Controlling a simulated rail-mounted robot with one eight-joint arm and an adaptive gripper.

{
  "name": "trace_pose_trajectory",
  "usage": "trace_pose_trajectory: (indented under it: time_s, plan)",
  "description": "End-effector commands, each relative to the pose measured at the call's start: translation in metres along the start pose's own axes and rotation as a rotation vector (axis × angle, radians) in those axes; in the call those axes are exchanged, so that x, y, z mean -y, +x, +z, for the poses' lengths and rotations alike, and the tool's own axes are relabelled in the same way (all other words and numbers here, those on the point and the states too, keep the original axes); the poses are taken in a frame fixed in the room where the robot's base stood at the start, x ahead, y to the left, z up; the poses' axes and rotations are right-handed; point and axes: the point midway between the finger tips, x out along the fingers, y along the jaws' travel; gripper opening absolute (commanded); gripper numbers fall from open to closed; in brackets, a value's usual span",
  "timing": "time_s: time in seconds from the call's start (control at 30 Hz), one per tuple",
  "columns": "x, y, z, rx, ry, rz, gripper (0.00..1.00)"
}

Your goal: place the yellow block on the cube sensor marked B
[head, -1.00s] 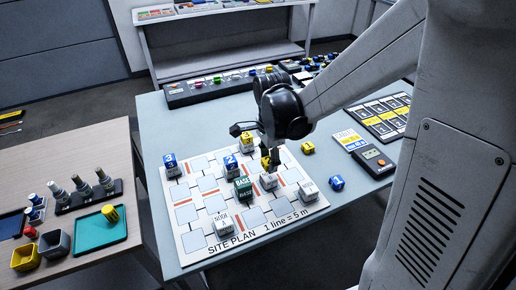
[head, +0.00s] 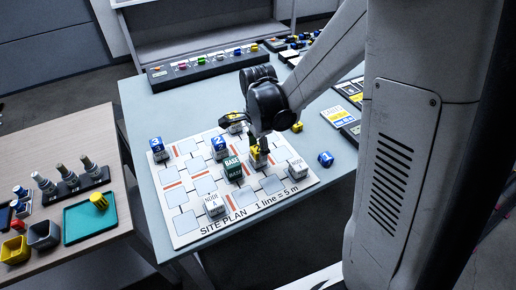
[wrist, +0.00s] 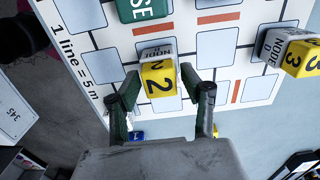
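A yellow block marked 2 (head: 256,150) sits on top of a white node cube (head: 260,163) on the site plan. In the wrist view the yellow block (wrist: 159,82) lies between the two fingers of my gripper (wrist: 170,85), with a clear gap on the right side. My gripper (head: 258,138) is open just above and around the block. The white cube (wrist: 157,51) shows under the block; its letter is too small to read.
A green BASE cube (head: 232,168) stands beside it. Other node cubes (head: 214,206) stand on the board (head: 187,222), some topped with blue blocks (head: 218,142) or a yellow one (wrist: 300,58). A loose yellow block (head: 297,127) and blue block (head: 326,158) lie right of the board.

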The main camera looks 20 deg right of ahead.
Motion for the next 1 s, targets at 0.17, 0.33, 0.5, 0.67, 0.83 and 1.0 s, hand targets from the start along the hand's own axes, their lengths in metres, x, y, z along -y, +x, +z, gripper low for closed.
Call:
trace_pose_trajectory:
  time_s: [0.17,0.33,0.5,0.67,0.83,1.0]
  plan:
    - [0.000,0.000,0.000,0.000,0.000,0.000,0.49]
    - [0.000,-0.002,0.000,0.000,0.000,0.000,0.49]
    - [0.000,-0.016,0.000,0.000,0.000,0.000,0.49]
    - [0.000,-0.046,0.000,0.000,0.000,0.000,0.49]
    - [0.000,-0.081,0.000,0.000,0.000,0.000,0.49]
    - [0.000,-0.107,0.000,0.000,0.000,0.000,0.49]
